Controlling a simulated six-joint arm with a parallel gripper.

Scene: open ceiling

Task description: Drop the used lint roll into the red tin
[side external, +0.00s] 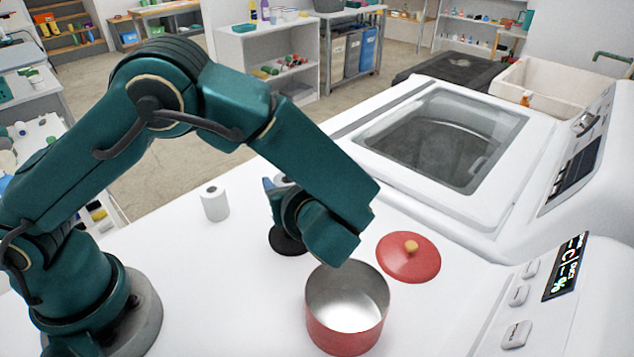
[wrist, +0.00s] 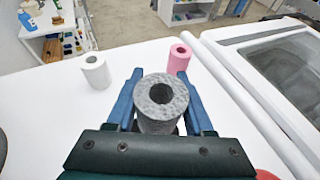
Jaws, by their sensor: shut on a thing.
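A grey, speckled roll with a dark hollow core (wrist: 160,98), likely the used lint roll, sits between the blue fingers of my gripper (wrist: 160,100) in the wrist view. The gripper is shut on it. In the side view my gripper (side external: 282,188) is largely hidden behind my own wrist, and only a little of the roll shows. The red tin (side external: 345,335) stands open on the white top, in front of and to the right of the gripper. Its visible silvery inside looks empty. The roll is outside the tin.
A red lid with a yellow knob (side external: 408,262) lies right of the tin. A white roll (side external: 214,203) stands at left. A pink roll (wrist: 179,58) stands beyond the gripper in the wrist view. A washer (side external: 440,135) borders the right side. Clear white surface lies left of the tin.

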